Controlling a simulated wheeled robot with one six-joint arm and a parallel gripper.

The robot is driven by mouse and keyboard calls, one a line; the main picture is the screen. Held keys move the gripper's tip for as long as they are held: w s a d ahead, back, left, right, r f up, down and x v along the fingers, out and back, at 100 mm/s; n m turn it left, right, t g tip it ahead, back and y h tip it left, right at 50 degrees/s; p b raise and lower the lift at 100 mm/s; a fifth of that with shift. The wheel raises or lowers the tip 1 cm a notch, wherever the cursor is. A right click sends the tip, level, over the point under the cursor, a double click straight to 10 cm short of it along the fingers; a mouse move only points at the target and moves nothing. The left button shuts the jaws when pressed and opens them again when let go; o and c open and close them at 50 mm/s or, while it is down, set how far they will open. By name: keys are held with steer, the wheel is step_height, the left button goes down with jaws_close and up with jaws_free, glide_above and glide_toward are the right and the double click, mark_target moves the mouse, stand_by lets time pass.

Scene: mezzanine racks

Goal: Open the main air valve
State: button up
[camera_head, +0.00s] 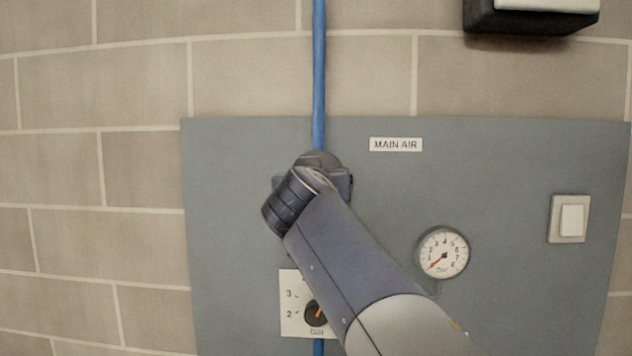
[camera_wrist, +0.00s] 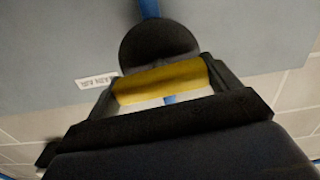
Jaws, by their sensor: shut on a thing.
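My gripper (camera_wrist: 162,88) is shut on a yellow valve handle (camera_wrist: 158,84), which fills the gap between its two fingers in the wrist view. A dark round valve body (camera_wrist: 157,45) sits just beyond the handle, on the blue pipe (camera_wrist: 149,8). In the head view my arm covers most of the valve and the handle, on the blue pipe (camera_head: 319,75) left of the "MAIN AIR" label (camera_head: 396,144). The label also shows in the wrist view (camera_wrist: 98,81). In the wrist view the handle looks roughly crosswise to the pipe.
A grey panel (camera_head: 230,220) on a block wall carries everything. A round pressure gauge (camera_head: 442,251) has its red needle at the low end. A white switch (camera_head: 570,219) is at the right. A dial with a scale (camera_head: 292,305) is below the valve, partly behind my arm.

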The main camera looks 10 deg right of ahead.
steer(key=n, duration=0.8)
steer(key=shift+a+n, duration=0.1)
steer(key=shift+n, duration=0.3)
steer(key=n+p, duration=0.1)
steer(key=n, duration=0.3)
steer(key=shift+f+n+p, duration=0.15)
steer(key=shift+n+p, duration=0.5)
steer(key=shift+n, duration=1.35)
steer(key=o, duration=0.9)
steer(key=shift+c, duration=0.2)
